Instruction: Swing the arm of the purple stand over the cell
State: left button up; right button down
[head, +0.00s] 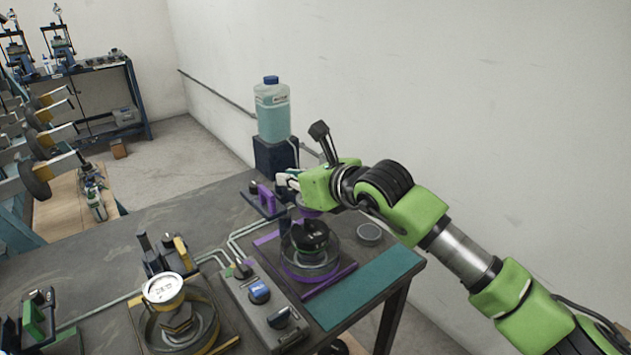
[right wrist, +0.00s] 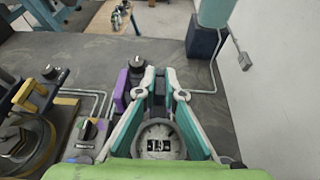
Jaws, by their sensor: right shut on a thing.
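The purple stand (head: 266,198) is at the back of the bench, with its upright purple part; it also shows left of the fingers in the right wrist view (right wrist: 121,90). Its arm is mostly hidden by my gripper. A round dial head (right wrist: 158,140) shows below and between my fingers. My right gripper (head: 287,181) is shut on the stand's arm, and it also shows in the right wrist view (right wrist: 160,78). The cell (head: 308,262), a clear round dish with a purple ring and a black piece inside, stands in front of the gripper, apart from the dial head. My left gripper is out of view.
A yellow stand (head: 183,252) at the left has its white dial (head: 163,287) over its own dish. A control box (head: 262,300) with knobs lies between the dishes. A bottle (head: 272,112) stands behind on a dark block. A teal mat (head: 367,288) lies at the right edge.

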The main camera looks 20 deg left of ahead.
jog(key=shift+a+r+t, duration=0.1)
jog(key=shift+r+t, duration=0.2)
jog(key=shift+r, duration=0.05)
jog(key=c, duration=2.2)
grip_release()
jog(key=shift+o, duration=0.3)
jog(key=shift+s, duration=0.1)
jog(key=shift+f, duration=0.15)
jog(key=v, duration=1.2)
